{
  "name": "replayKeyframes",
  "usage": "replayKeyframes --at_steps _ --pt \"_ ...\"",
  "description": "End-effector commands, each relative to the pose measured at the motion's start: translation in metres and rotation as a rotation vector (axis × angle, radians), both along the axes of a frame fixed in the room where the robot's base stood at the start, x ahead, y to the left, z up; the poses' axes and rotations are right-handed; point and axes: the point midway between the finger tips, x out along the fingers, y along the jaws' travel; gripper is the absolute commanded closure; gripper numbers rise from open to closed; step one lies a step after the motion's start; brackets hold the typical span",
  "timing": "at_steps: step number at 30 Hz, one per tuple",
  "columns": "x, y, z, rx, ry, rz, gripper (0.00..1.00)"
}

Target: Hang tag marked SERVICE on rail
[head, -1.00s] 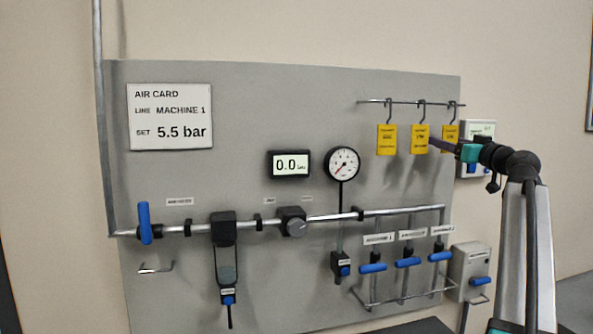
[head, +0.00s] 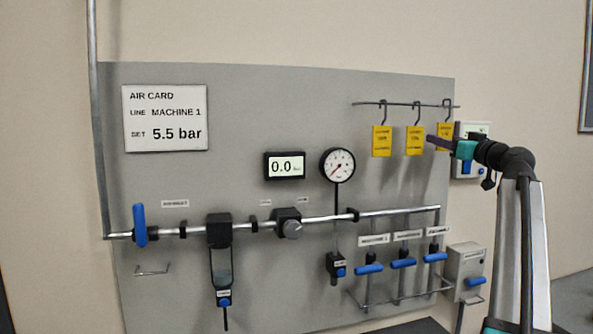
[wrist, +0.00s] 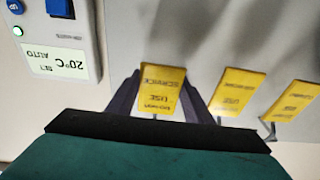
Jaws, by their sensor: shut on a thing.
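Three yellow tags hang by dark hooks from a thin rail (head: 395,103) at the upper right of the panel. The rightmost, the SERVICE tag (head: 445,129), is partly hidden by my gripper (head: 433,139) in the head view. The wrist view shows the SERVICE tag (wrist: 161,88) upside down, between the two dark fingers of my gripper (wrist: 160,94), which is shut on it. Its hook still appears to reach the rail. The left tag (head: 382,141) and middle tag (head: 415,141) hang free; their print is too small to read surely.
A white control box (head: 472,135) stands close to the right of the held tag. Below are a gauge (head: 337,166), pipework and several blue-handled valves (head: 403,263). A small wire bracket (head: 152,271) is at the lower left. The panel between sign and rail is clear.

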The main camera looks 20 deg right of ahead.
Motion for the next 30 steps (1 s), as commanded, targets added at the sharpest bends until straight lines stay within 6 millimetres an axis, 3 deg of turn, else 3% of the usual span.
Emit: replayKeyframes --at_steps 30 --pt "-0.001 -0.001 0.017 0.000 0.000 -0.001 0.68"
